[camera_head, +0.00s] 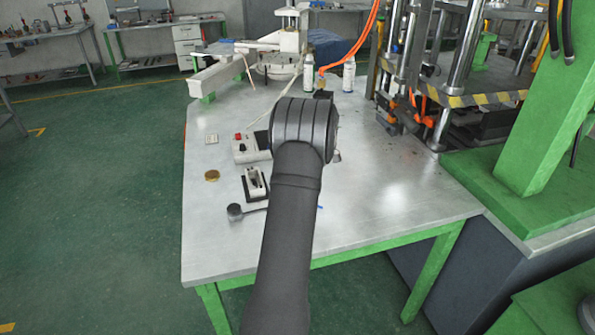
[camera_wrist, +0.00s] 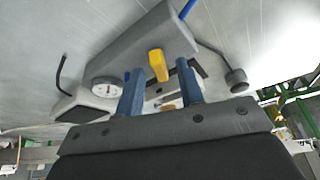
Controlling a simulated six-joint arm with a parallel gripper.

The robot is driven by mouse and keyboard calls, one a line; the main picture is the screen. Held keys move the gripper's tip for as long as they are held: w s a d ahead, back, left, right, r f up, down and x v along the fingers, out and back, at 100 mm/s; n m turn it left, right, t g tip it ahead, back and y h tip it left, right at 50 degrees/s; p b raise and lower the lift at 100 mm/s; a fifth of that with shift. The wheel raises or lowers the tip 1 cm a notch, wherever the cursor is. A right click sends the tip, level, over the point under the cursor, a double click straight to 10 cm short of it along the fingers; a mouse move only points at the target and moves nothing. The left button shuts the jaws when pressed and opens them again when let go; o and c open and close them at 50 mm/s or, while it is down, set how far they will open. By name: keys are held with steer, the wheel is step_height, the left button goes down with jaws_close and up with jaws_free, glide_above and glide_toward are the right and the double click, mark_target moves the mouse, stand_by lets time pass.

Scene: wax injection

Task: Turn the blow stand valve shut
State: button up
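The blow stand (camera_wrist: 150,40), a grey wedge-shaped body, shows in the wrist view with a yellow valve lever (camera_wrist: 157,62) on it. My gripper (camera_wrist: 159,72) has two blue fingers, standing apart on either side of the lever's end. I cannot tell whether either finger touches the lever. A blue tube end (camera_wrist: 187,10) shows at the top of the stand. In the head view my arm covers the gripper, the stand and the lever.
A box with a white dial (camera_wrist: 106,87) lies left in the wrist view. A dark round knob (camera_wrist: 235,80) is at right. In the head view, a red-button box (camera_head: 243,149), a clamp block (camera_head: 255,183) and a brass disc (camera_head: 212,175) lie on the table (camera_head: 385,205); its right front is clear.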

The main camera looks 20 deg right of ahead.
jaws_close()
steer(key=shift+m, duration=0.4)
steer(key=m+t, duration=0.1)
steer(key=m, duration=0.1)
steer(key=m+h, duration=0.1)
steer(key=m, duration=0.2)
steer(key=shift+s+a+m+t, duration=0.1)
steer(key=shift+a+m+t, duration=0.05)
steer(key=shift+m+t, duration=0.2)
steer(key=m+t+h, duration=0.1)
steer(key=m, duration=0.2)
steer(key=shift+a+h, duration=0.1)
steer(key=shift+h, duration=0.2)
steer(key=shift+m+h, duration=0.7)
steer(key=shift+m, duration=1.25)
